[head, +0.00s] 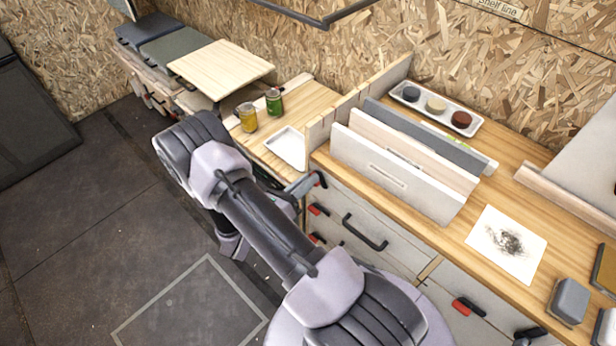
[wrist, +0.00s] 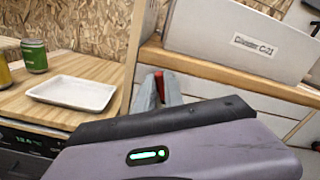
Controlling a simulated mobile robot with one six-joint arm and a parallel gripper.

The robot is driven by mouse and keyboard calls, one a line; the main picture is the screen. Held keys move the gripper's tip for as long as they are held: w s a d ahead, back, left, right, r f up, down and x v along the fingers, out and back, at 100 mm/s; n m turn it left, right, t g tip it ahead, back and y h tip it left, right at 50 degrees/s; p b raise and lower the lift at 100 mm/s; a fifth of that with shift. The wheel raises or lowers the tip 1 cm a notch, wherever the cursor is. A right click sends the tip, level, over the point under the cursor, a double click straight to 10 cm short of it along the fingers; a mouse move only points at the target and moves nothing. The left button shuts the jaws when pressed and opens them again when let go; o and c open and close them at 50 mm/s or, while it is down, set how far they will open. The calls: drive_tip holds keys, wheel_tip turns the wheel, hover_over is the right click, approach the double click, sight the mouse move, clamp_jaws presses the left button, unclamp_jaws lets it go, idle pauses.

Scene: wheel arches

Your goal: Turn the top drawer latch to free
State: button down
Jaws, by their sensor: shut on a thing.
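My gripper (head: 303,186) is at the front of the wooden bench, just under its left end. Its grey fingers (wrist: 160,92) are shut on the top drawer latch, a small part with a red end (wrist: 158,82) seen between them in the wrist view. In the head view a dark, curved piece of the latch (head: 321,179) sticks out past the fingertips. The fingers and my wrist hide most of the latch, so its exact angle is unclear. The grey drawer fronts (head: 345,208) lie just right of my gripper.
Red-and-black latches (head: 318,209) and a black drawer handle (head: 365,232) stick out nearby. Upright panels (head: 385,182) stand on the bench above. A white tray (head: 287,147), a yellow jar (head: 247,117) and a green can (head: 274,102) sit to the left. The floor (head: 90,230) is clear.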

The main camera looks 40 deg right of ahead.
drive_tip(key=n+p, duration=0.1)
drive_tip(key=n, duration=0.7)
drive_tip(key=f+n+p, duration=0.1)
drive_tip(key=n, duration=0.3)
drive_tip(key=shift+w+p, duration=0.3)
drive_tip(key=shift+n, duration=0.4)
drive_tip(key=c, duration=1.4)
unclamp_jaws()
drive_tip(key=shift+c, duration=0.2)
drive_tip(key=shift+a, duration=0.1)
drive_tip(key=s+a+p, duration=0.1)
drive_tip(key=a+p, duration=0.1)
drive_tip(key=a, duration=1.5)
drive_tip(key=shift+s+a, duration=0.15)
drive_tip(key=shift+s, duration=0.05)
